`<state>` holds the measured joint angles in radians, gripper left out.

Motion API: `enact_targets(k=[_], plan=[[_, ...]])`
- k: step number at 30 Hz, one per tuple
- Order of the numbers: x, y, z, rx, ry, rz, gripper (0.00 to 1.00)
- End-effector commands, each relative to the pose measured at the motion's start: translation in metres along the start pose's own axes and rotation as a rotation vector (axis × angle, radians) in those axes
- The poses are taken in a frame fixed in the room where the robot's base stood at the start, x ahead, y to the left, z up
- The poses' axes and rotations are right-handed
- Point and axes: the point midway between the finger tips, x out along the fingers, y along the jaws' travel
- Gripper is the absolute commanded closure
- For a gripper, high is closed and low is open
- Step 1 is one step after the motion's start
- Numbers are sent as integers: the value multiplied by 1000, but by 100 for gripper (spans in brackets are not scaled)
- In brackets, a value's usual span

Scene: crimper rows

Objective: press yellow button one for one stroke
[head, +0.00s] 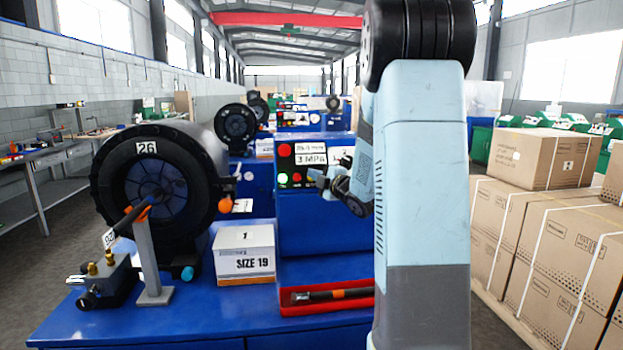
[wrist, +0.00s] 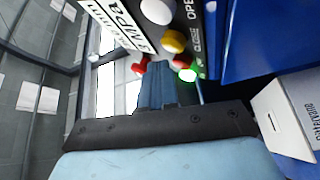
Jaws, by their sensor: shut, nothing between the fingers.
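The control panel (head: 302,153) stands on the blue cabinet at mid-picture in the head view, with red and green buttons on its left side. The yellow button (wrist: 173,41) shows in the wrist view, between a white button (wrist: 158,10) and a red one (wrist: 183,62). In the head view I cannot make out the yellow button, and my gripper covers part of the panel. My gripper (head: 322,184) is shut and empty, in front of the panel's lower part. In the wrist view, my fingertips (wrist: 157,65) point toward the buttons; whether they touch one I cannot tell.
The black crimper head (head: 150,185) marked 26 stands to the left. A white SIZE 19 box (head: 246,253) and a red tray (head: 290,309) with a tool are on the blue bench. A green lit button (wrist: 187,75) is close to the fingertips. Cartons (head: 540,215) are stacked right.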

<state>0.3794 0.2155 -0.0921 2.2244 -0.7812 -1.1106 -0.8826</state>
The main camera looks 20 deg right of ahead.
Motion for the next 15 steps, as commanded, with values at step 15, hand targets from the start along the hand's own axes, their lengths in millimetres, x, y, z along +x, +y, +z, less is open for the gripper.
enact_targets(k=[15], plan=[[-25, 19, -18, -2, -1, 2, 100]])
